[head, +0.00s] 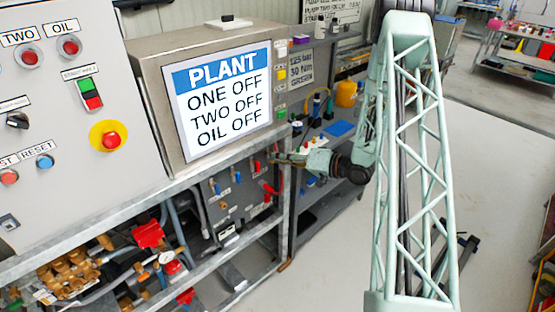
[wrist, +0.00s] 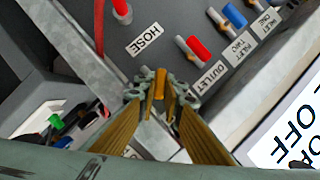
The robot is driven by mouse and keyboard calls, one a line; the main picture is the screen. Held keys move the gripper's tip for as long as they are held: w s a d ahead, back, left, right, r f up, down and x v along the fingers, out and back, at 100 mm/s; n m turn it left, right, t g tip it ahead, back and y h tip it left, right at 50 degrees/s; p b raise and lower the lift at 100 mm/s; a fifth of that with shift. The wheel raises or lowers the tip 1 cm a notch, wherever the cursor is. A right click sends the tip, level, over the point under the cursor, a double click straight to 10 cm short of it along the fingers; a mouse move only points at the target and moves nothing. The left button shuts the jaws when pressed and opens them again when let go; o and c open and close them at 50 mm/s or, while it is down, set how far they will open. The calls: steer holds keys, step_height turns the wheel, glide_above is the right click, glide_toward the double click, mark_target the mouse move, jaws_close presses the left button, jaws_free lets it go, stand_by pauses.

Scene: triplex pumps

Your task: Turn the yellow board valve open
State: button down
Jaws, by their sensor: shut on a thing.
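The yellow board valve handle (wrist: 159,84) shows in the wrist view as a short yellow-orange piece between my fingertips. My gripper (wrist: 154,93) is shut on it, one finger on each side. The fingers hide the valve's body, and I cannot tell how far it is turned. In the head view my gripper (head: 277,160) reaches the right end of the grey valve board (head: 227,203) from the right. The yellow handle is too small to make out there.
Beside it on the board are a red handle (wrist: 198,49) near OUTLET and a blue handle (wrist: 234,18) near the inlet labels. A red hose (wrist: 99,25) runs near HOSE. The PLANT screen (head: 223,97) stands above the board. Open floor (head: 330,245) lies right of the rack.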

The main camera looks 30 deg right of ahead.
steer(key=n+h+b, duration=0.1)
steer(key=n+b, duration=0.1)
steer(key=b, duration=0.1)
steer(key=n+h+b, duration=0.2)
steer(key=b, duration=0.1)
steer(key=n+h+b, duration=0.1)
steer(key=n+b, duration=0.1)
steer(key=b, duration=0.1)
steer(key=shift+a+h, duration=0.25)
steer(key=shift+h, duration=0.05)
steer(key=shift+r+n+b, duration=0.1)
steer(key=shift+n+b, duration=0.3)
steer(key=shift+n, duration=0.1)
stand_by(0.5)
steer(key=c, duration=2.7)
jaws_free()
steer(key=shift+c, duration=0.2)
steer(key=shift+s, duration=0.1)
steer(key=v, duration=0.8)
steer(key=shift+a, duration=0.1)
steer(key=shift+r, duration=0.1)
